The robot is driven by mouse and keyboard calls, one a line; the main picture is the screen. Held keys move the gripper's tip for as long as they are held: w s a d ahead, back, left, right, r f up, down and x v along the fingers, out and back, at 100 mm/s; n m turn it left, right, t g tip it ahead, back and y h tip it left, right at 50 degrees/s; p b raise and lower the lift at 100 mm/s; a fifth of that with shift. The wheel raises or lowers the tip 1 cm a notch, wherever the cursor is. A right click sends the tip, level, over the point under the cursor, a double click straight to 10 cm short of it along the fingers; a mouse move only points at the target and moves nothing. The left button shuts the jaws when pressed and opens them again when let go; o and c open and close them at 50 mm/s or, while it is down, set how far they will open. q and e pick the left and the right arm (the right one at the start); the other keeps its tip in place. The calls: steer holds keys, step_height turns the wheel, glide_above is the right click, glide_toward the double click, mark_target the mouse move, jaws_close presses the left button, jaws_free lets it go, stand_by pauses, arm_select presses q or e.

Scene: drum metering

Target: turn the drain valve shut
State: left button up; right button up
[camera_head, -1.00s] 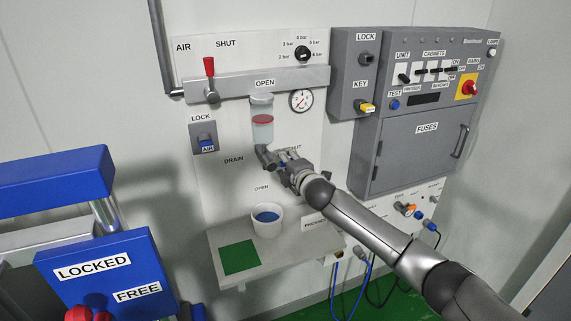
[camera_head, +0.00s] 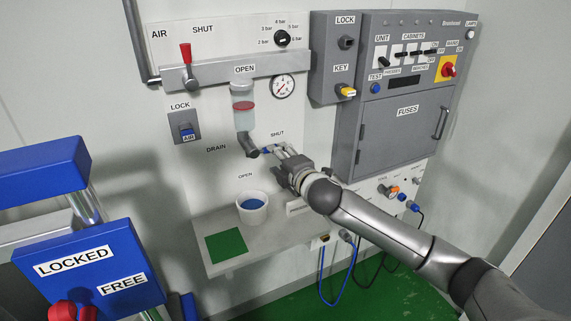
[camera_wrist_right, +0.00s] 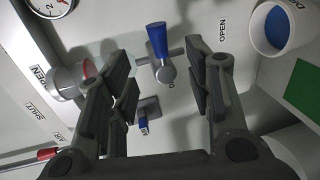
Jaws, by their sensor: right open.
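The drain valve (camera_head: 251,147) is a grey fitting under the clear bowl, between the SHUT and OPEN labels. Its blue lever (camera_head: 267,150) points to the right in the head view, roughly level between those labels. In the wrist view the blue lever (camera_wrist_right: 157,40) and its pivot stand in the gap between the fingers. My right gripper (camera_head: 280,152) is open beside the lever's outer end; the wrist view shows the right gripper (camera_wrist_right: 158,82) with both fingers apart from the lever. How far the fingertips reach is unclear. My left gripper is not in view.
A white cup (camera_head: 252,207) with blue inside stands on the shelf (camera_head: 270,235) below the valve, near a green square (camera_head: 226,245). The pressure gauge (camera_head: 283,87) is above. A grey cabinet (camera_head: 405,135) is at right, a blue LOCKED/FREE block (camera_head: 88,270) at lower left.

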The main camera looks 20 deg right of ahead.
steer(key=shift+s+r, duration=0.15)
steer(key=shift+s, duration=0.65)
steer(key=shift+s+r, duration=0.15)
steer(key=shift+s, duration=0.65)
steer(key=s+d+f+m+g+h, duration=0.1)
steer(key=d+f+m+g, duration=0.15)
steer(key=f, duration=0.95)
steer(key=s+d+f+m+g, duration=0.1)
steer(key=f+m, duration=0.2)
steer(key=f, duration=0.8)
steer(key=s+f+m+g+b, duration=0.1)
steer(key=s+f+m+g, duration=0.2)
steer(key=s+f, duration=0.95)
steer(key=s+f+m+g, duration=0.3)
steer(key=s+f, duration=0.5)
steer(key=f, duration=0.9)
steer(key=s+a+f+m+g, duration=0.1)
steer(key=s+f, duration=0.4)
steer(key=s, duration=0.7)
steer(key=s+a+f+m+g, duration=0.2)
steer(key=s+a+f, duration=0.2)
steer(key=s, duration=0.8)
steer(key=s+a+f+m+g, duration=0.1)
steer(key=s+f, duration=0.5)
steer(key=s, duration=0.6)
steer(key=shift+a+m+g+b, duration=0.3)
steer(key=shift+a+m+g, duration=0.05)
steer(key=shift+a+g, duration=0.3)
